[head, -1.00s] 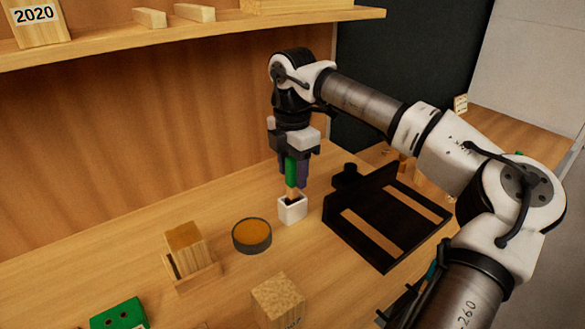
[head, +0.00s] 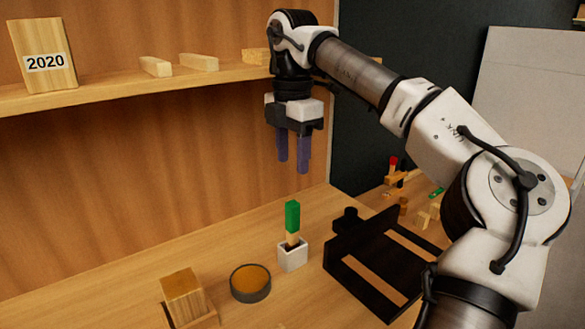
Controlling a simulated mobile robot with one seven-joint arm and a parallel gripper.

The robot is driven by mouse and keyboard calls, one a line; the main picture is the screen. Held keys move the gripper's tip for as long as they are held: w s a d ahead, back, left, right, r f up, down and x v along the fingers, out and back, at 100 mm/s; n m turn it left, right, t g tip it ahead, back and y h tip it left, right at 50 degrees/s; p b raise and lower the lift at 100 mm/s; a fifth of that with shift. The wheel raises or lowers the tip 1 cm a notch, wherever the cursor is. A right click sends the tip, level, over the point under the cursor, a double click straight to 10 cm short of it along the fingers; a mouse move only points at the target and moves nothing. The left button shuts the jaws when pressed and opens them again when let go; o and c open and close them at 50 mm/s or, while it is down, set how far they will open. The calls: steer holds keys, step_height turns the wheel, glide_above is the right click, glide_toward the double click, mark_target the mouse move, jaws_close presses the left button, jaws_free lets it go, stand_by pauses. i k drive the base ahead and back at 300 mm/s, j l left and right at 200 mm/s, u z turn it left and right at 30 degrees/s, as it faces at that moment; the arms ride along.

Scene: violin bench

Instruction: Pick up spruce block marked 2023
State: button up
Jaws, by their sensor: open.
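My gripper (head: 294,164) is open and empty, pointing down in front of the back panel, above the bench. No block with a readable 2023 mark shows. A pale wooden block labelled 2020 (head: 44,55) leans upright on the shelf at the upper left. Another light wooden piece (head: 256,57) on the shelf is partly hidden behind my arm, and no label on it can be read.
A green-handled tool (head: 292,217) stands in a white cup (head: 292,257) below my gripper. A round amber tin (head: 250,284), a wooden block (head: 183,294) and a black frame (head: 362,280) are nearby. Two small bars (head: 155,66) (head: 199,62) lie on the shelf (head: 120,92).

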mark_target(180, 290)
steer(key=k+l, duration=0.15)
steer(key=l, duration=0.15)
steer(key=k+l, duration=0.1)
steer(key=l, duration=0.25)
steer(key=k+l, duration=0.15)
steer(key=l, duration=0.15)
steer(key=k+l, duration=0.1)
steer(key=l, duration=0.25)
